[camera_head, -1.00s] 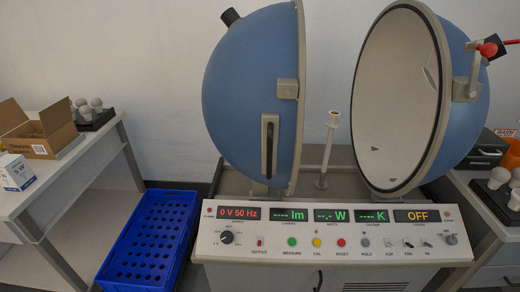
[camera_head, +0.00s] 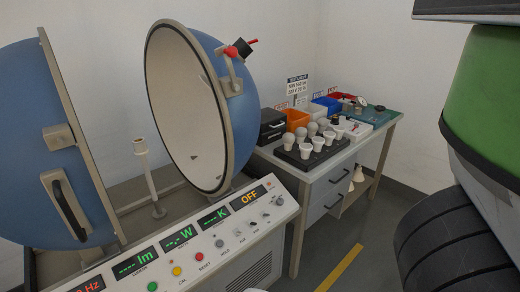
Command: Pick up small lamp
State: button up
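Several small white and grey lamps stand in a black rack on the bench to the right of the sphere; one round-topped grey lamp (camera_head: 288,141) is at the rack's left end and a paler lamp (camera_head: 305,151) is at its front. I cannot tell which of them is meant by the small lamp. The black rack (camera_head: 307,168) sits near the bench's front left corner. My gripper is not in view.
The opened blue sphere (camera_head: 235,120) and its control panel (camera_head: 190,255) fill the left. Floor is clear before the bench.

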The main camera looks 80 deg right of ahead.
aim_at(317, 142)
jog(key=z, duration=2.15)
jog(key=u, duration=0.15)
jog(key=i+l, duration=0.05)
